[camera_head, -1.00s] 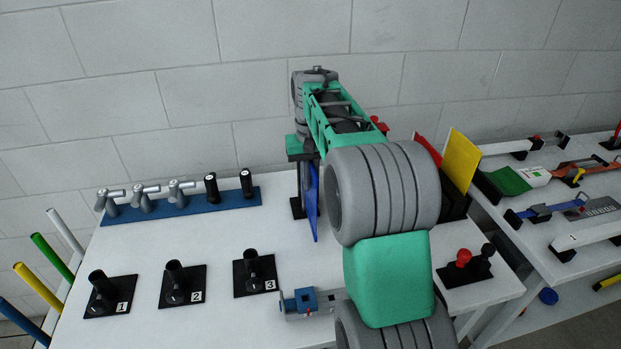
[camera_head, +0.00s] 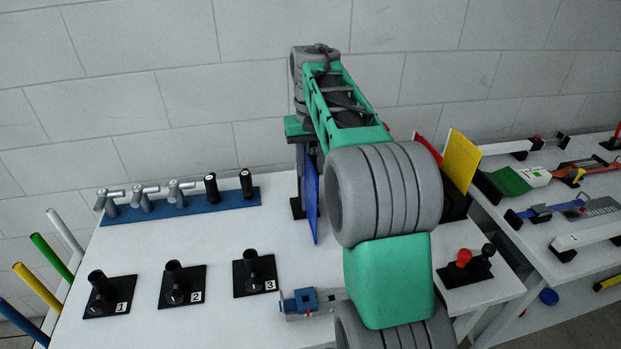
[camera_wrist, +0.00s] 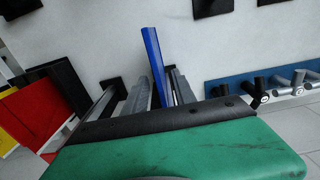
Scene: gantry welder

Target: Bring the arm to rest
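My arm (camera_head: 385,195) reaches over the white table from the lower right, and its wrist end stands near the wall. My gripper hangs below the wrist, largely hidden in the head view. In the wrist view, long grey bars stick out past the green and black housing near a blue plate (camera_wrist: 153,62). The blue plate (camera_head: 312,196) stands upright on the table just beside the wrist in the head view.
A blue rack (camera_head: 228,200) with grey and black handles stands at the back left. Numbered black holders (camera_head: 178,286) are in front. A yellow plate (camera_head: 461,160) and a red plate stand right of the arm. A red-knobbed block (camera_head: 465,268) sits near the right edge. A second table stands right.

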